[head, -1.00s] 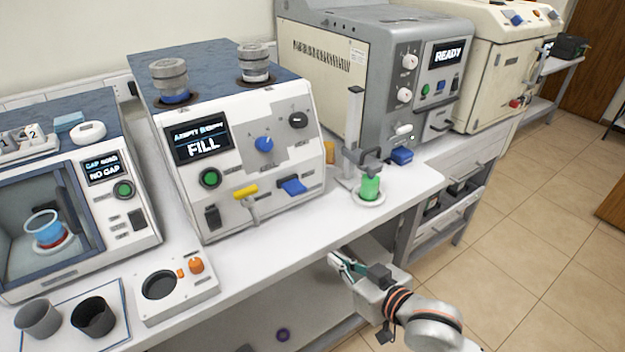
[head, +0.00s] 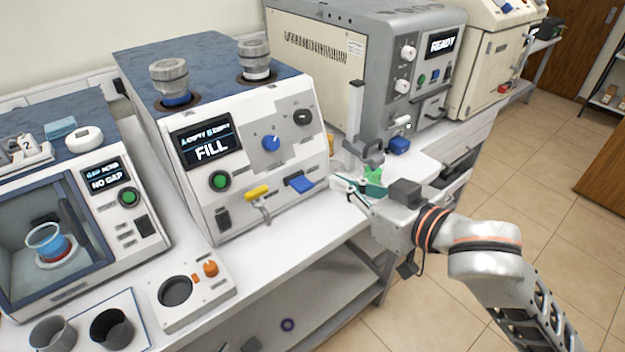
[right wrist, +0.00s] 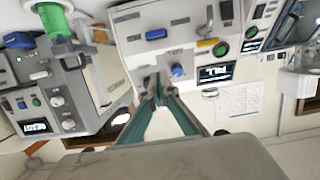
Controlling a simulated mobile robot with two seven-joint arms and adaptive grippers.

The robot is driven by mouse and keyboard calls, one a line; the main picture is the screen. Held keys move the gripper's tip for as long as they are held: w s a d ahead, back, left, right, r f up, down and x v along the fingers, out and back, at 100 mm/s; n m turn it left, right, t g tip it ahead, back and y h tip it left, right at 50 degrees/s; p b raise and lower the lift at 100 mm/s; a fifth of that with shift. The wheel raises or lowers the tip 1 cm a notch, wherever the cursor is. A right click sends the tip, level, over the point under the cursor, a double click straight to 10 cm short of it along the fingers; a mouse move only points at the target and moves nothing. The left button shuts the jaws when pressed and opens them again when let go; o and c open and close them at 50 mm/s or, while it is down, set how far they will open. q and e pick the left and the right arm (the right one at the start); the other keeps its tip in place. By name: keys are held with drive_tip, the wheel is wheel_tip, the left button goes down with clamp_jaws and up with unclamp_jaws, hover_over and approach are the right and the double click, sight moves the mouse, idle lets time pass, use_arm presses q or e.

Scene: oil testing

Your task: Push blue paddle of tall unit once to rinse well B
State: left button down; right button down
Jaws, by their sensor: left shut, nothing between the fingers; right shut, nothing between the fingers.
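The tall unit (head: 245,135) stands mid-bench, its screen (head: 205,143) reading FILL under a small line about A and B. Its blue paddle (head: 300,183) is low on the front, right of a yellow paddle (head: 256,192). A blue knob (head: 271,143) is above. Two capped wells (head: 254,60) are on top; which is B I cannot tell. My right gripper (head: 340,183) is shut and empty, right of the blue paddle and apart from it. In the right wrist view the tall unit is upside down, with the blue paddle (right wrist: 155,34) beyond the shut fingertips (right wrist: 157,92). My left gripper is not in view.
A stand with a green vessel (head: 373,175) is just behind my right gripper. A grey READY machine (head: 385,75) stands at the back right. A chamber unit (head: 75,200) is left. A small box with a round hole (head: 200,292) and two cups (head: 110,328) sit in front.

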drive_tip(key=shift+w, duration=0.1)
hover_over(301, 184)
drive_tip(key=s+d, duration=0.2)
wheel_tip(301, 184, down, 2)
drive_tip(key=f, duration=0.1)
wheel_tip(301, 184, down, 4)
drive_tip(key=shift+w+r+b, duration=0.1)
drive_tip(key=shift+r+b, duration=0.1)
drive_tip(key=shift+b, duration=0.7)
